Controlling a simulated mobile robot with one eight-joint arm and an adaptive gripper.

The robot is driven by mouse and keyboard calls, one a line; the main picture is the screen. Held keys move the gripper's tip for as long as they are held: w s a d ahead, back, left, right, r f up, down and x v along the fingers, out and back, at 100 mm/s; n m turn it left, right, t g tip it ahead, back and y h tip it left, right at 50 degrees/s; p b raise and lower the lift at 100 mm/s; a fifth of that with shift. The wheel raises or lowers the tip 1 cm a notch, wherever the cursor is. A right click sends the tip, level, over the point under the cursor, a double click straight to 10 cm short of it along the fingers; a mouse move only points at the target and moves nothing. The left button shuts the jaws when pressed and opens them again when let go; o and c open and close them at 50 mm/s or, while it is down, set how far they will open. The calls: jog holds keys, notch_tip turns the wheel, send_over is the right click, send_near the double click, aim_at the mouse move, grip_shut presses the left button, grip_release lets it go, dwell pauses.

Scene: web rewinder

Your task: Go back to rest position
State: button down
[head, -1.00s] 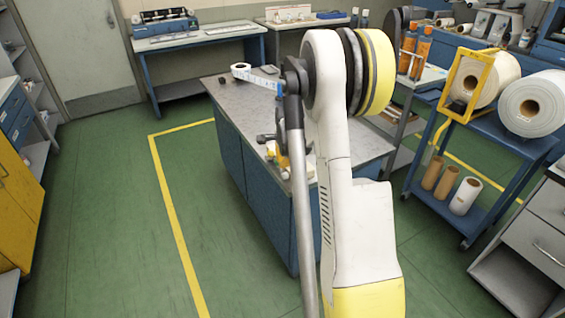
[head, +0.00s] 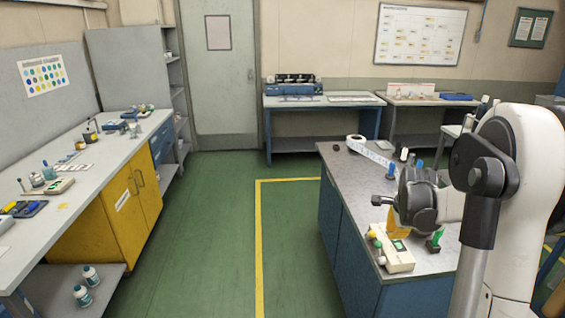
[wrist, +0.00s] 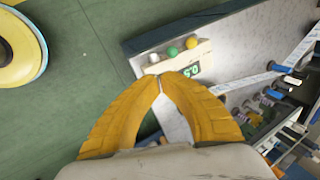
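My gripper (wrist: 158,80) has two yellow, curved fingers, and their tips meet in the wrist view with nothing seen between them. In the head view my gripper (head: 397,224) is partly hidden by the dark wrist joint and hangs over the grey-topped workbench (head: 352,188). My arm stands folded at the right of the head view. A white box with coloured knobs and a green display (head: 397,258) is on the bench below my gripper. It also shows just beyond the fingertips in the wrist view (wrist: 178,68).
A white label roll (head: 357,143) with its strip lies at the bench's back. A green-handled item (head: 434,243) is beside the box. A side counter with a yellow cabinet (head: 125,212) stands left. The green floor (head: 205,235) between them is clear.

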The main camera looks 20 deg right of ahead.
jog(key=s+a+r+n+t, duration=0.1)
jog(key=s+a+r+n, duration=0.15)
jog(key=a, duration=0.35)
jog(key=s+a+r+n, duration=0.1)
jog(key=a+r+n, duration=0.3)
jog(key=a, duration=0.3)
jog(key=s+a+r+n+t, duration=0.1)
jog(key=a+r+n, duration=0.2)
jog(key=a, duration=0.3)
jog(key=s+a+n+t+y, duration=0.1)
jog(key=s+a+n+y, duration=0.1)
jog(key=s+a+n, duration=1)
jog(key=s+a, duration=0.2)
jog(key=a, duration=0.1)
jog(key=shift+a+n+b, duration=0.35)
